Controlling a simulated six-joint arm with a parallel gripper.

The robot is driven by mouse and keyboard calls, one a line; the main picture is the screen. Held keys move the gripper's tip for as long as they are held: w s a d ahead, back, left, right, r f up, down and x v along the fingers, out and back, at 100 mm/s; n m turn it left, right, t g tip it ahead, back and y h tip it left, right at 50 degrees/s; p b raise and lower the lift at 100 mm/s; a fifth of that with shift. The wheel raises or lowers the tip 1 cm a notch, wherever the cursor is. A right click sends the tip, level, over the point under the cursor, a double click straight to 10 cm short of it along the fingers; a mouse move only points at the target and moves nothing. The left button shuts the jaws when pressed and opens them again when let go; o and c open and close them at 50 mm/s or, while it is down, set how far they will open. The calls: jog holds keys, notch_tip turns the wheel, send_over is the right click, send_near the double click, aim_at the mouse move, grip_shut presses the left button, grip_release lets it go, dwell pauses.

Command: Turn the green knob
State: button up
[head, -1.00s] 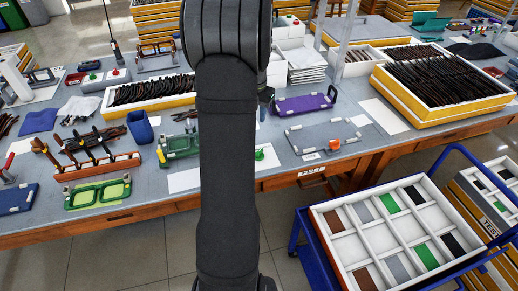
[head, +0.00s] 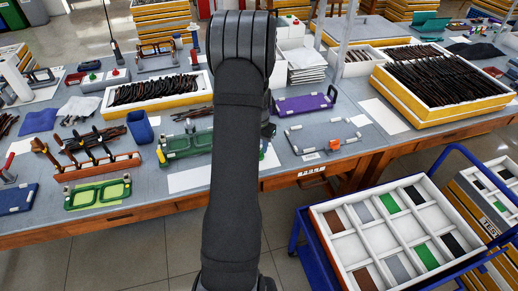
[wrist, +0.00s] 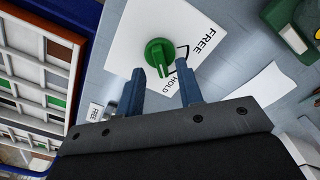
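The green knob (wrist: 158,52) sits on a white sheet (wrist: 130,30) printed with FREE and HOLD, in the wrist view. Its raised grip points down the picture, toward my gripper. My gripper (wrist: 162,74) has two blue fingers spread apart, one toward each side of the knob's lower end. The knob shows between and just beyond the fingertips; whether they touch it I cannot tell. Nothing is seen held. In the head view my arm hides the knob and the gripper.
A green frame fixture (head: 187,145) stands left of my arm, and a grey fixture with an orange part (head: 325,135) stands to the right. A divided white tray on a blue cart (head: 372,240) is at the front right.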

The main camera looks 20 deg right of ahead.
jog(key=shift+f, duration=1.15)
grip_shut()
